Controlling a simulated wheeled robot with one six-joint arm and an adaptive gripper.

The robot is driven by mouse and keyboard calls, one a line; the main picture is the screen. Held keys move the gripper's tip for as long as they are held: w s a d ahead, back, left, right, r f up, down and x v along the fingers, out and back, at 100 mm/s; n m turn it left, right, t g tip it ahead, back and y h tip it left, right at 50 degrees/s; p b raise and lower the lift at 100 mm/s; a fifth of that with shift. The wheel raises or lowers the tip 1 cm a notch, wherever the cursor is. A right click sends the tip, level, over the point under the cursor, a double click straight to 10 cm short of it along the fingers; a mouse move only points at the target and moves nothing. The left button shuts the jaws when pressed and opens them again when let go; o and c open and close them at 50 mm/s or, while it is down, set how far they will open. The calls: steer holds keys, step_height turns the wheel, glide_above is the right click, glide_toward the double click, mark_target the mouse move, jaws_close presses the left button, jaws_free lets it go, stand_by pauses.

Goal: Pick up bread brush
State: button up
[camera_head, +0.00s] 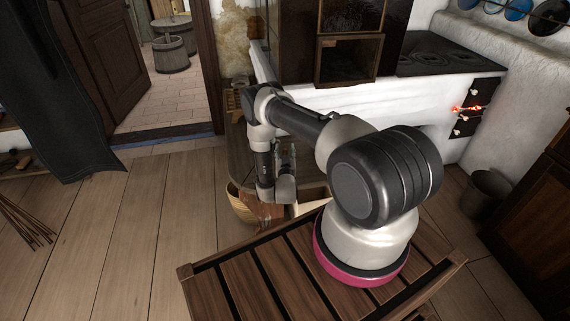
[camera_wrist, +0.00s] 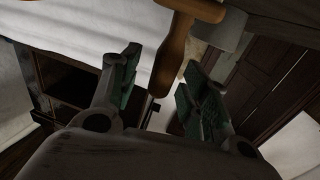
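In the wrist view a wooden handle (camera_wrist: 170,62) runs down from a wider wooden crosspiece (camera_wrist: 194,8) at the top edge. A pale grey block (camera_wrist: 228,32) shows beside the crosspiece. This looks like the bread brush, but its full shape is cut off by the frame. My gripper (camera_wrist: 160,68) is open, with its green-padded fingers on either side of the handle. A gap shows on the left; I cannot tell whether the right finger touches. In the head view my arm hides most of the gripper area, and I cannot make out the brush there.
A wicker basket (camera_head: 241,206) stands on the floor below my arm. A white stove with a dark open compartment (camera_head: 348,60) and hob (camera_head: 447,54) stands behind. A bucket (camera_head: 487,192) is at right.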

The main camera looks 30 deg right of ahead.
jaws_close()
steer(key=shift+r, duration=0.1)
step_height(320, 180, up, 10)
steer(key=shift+f, duration=0.1)
stand_by(0.4)
